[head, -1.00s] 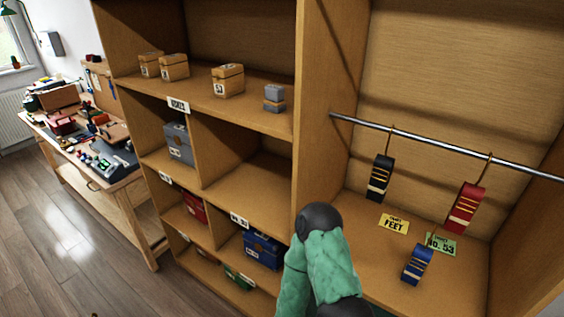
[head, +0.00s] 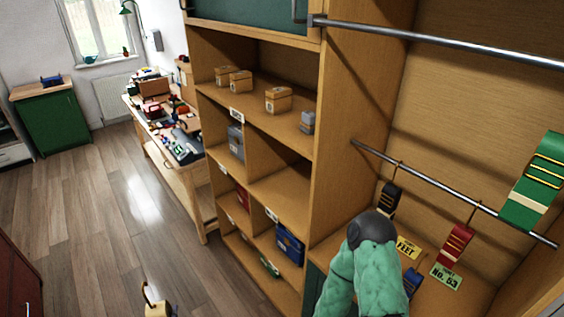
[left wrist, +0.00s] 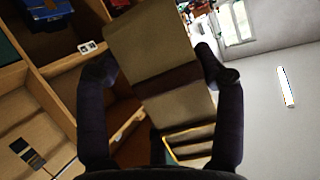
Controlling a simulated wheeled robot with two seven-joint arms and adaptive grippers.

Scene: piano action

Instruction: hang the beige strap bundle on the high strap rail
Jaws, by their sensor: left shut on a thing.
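The beige strap bundle (left wrist: 150,45) fills the middle of the left wrist view, with a dark brown band across it. My left gripper (left wrist: 158,74) is shut on it, one finger on each side. In the head view, a small beige piece with a dark hook above it (head: 157,305) shows at the bottom left edge, likely this bundle. The high strap rail (head: 430,39) crosses the upper right of the head view, well above and away from the bundle. My right gripper is not in view.
The lower rail (head: 430,182) carries a black bundle (head: 389,198) and a red bundle (head: 455,243). A green bundle (head: 533,180) hangs at the far right. A shelf unit (head: 322,130) with boxes stands left of the rails. The wooden floor (head: 110,215) is clear.

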